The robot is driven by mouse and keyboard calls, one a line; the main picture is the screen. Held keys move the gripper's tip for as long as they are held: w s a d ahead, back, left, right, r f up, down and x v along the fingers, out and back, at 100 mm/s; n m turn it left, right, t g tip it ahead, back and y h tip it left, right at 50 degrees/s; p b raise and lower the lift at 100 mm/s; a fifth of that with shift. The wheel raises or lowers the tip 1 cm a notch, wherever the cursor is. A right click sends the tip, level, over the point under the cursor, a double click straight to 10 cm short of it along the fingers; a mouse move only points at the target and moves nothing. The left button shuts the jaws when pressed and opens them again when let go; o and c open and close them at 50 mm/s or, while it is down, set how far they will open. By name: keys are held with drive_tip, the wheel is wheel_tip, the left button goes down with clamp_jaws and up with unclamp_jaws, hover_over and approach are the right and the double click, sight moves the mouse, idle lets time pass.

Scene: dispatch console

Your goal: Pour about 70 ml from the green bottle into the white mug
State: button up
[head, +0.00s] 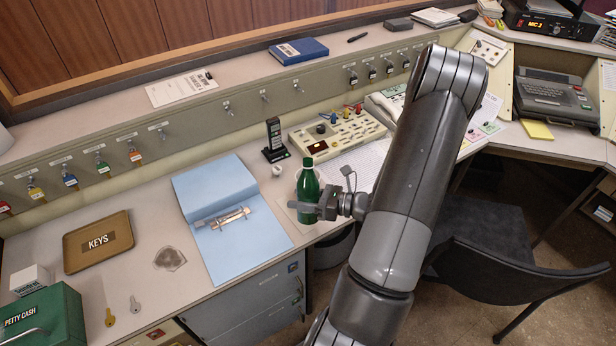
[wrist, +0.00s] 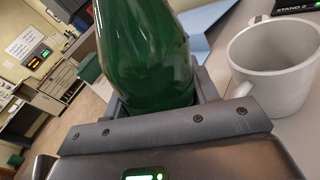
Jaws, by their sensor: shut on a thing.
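An open blue folder (head: 235,240) lies left of the bottle. A black handset in a stand (head: 273,140) and a beige button panel (head: 338,132) are behind. A brown keys tray (head: 97,241) and green cash box (head: 45,318) are farther left. A dark chair (head: 510,240) stands right.

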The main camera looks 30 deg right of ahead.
sight(308, 191)
drive_tip(key=shift+w+d+n+t, duration=0.1)
drive_tip(key=shift+n+t, duration=0.2)
drive_tip(key=shift+n, duration=0.4)
drive_tip(key=shift+r+n, duration=0.25)
drive_tip(key=shift+n, duration=0.05)
drive_tip(key=shift+w+d+r+n+y, duration=0.15)
drive_tip(key=shift+r+n+y, duration=0.15)
drive_tip(key=shift+r+n, duration=0.7)
drive_tip(key=shift+r, duration=0.2)
idle(0.7)
